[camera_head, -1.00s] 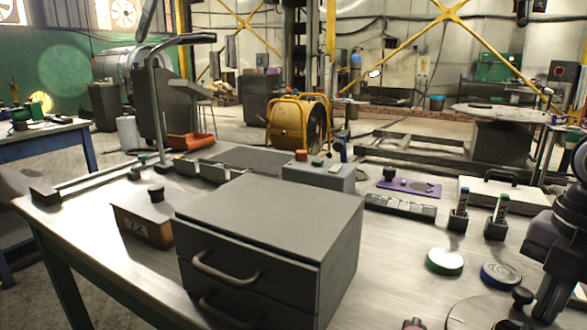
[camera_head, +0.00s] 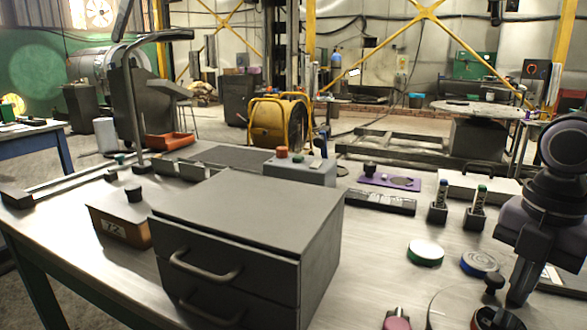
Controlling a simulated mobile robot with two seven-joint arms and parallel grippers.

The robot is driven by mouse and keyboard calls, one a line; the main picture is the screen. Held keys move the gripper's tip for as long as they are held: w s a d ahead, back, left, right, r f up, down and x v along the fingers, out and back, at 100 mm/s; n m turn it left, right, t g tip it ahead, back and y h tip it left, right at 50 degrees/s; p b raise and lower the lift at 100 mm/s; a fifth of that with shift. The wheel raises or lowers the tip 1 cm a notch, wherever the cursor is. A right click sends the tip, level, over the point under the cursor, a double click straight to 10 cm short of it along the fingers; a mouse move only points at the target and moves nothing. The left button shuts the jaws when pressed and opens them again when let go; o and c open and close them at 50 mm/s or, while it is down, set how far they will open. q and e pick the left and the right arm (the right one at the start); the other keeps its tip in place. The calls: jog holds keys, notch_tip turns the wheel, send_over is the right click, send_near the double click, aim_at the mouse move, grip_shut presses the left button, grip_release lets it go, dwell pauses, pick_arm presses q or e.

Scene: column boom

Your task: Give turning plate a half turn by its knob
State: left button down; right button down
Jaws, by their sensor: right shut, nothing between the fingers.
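The turning plate (camera_head: 446,309) is a pale grey disc at the bottom right of the head view, cut off by the lower edge. A small black knob (camera_head: 494,283) stands near its far right rim. Another dark round part (camera_head: 497,317) shows nearer its middle. My right gripper (camera_head: 518,299) points down just right of the knob, shut and empty. It looks apart from the knob, though I cannot tell whether they touch. My left gripper is not in view.
A grey drawer cabinet (camera_head: 250,215) fills the middle of the bench. A green-rimmed disc (camera_head: 426,252) and a blue-rimmed disc (camera_head: 479,262) lie beyond the plate. A red-handled thing (camera_head: 397,320) lies left of it. Two marker holders (camera_head: 438,213) stand further back.

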jog(key=shift+s+d+f, duration=0.2)
jog(key=shift+s+f, duration=0.1)
jog(key=shift+s, duration=0.15)
notch_tip(320, 180, up, 9)
jog(key=p, duration=0.6)
jog(key=shift+w+r, duration=0.15)
jog(key=shift+w, duration=0.05)
